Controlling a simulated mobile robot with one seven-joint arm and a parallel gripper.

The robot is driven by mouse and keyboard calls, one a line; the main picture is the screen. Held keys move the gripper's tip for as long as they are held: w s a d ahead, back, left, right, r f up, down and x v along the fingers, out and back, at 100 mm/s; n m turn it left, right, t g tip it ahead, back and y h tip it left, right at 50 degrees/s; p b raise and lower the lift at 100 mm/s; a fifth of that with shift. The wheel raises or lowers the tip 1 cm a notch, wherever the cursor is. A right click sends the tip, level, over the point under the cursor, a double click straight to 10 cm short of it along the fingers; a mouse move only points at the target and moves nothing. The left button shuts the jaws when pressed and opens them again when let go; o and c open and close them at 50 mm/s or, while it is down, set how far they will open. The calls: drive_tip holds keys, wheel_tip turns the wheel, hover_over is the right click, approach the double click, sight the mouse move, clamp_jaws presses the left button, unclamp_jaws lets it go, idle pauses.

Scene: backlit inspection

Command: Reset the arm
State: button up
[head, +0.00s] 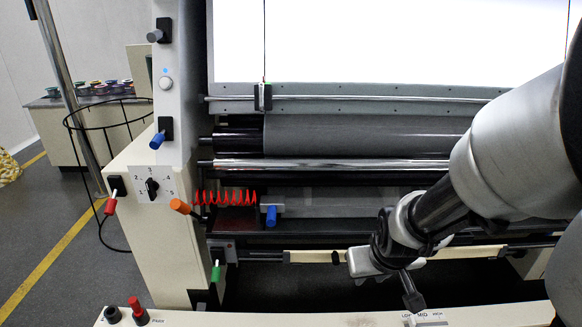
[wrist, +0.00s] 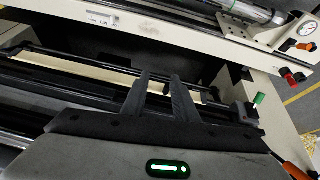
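My gripper (head: 411,292) hangs low at the right of the head view, in front of the machine and just above its cream front beam (head: 270,318). In the wrist view, the two dark fingers of my gripper (wrist: 160,80) stand apart with nothing between them, so it is open and empty. My arm reaches in from the right edge of the head view and bends down to the wrist. The fingers show small and dark in the head view, and their contact with anything there cannot be told.
A bright panel (head: 380,40) stands above the rollers (head: 360,135). An orange knob (head: 180,206), a red coil (head: 225,198), a blue lever (head: 271,216), a green handle (head: 215,271) and a red button (head: 136,304) are left of my gripper. Open floor (head: 40,225) lies farther left.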

drive_tip(key=s+a+r+m, duration=0.1)
drive_tip(key=s+r, duration=0.5)
drive_tip(key=r, duration=0.3)
drive_tip(key=s+a+r, duration=0.2)
drive_tip(key=s+r, duration=0.5)
drive_tip(key=r, duration=0.1)
wheel_tip(320, 180, up, 14)
drive_tip(key=p, duration=1.4)
drive_tip(key=shift+w+r+p, duration=0.25)
drive_tip(key=shift+p, duration=0.05)
drive_tip(key=shift+d, duration=0.1)
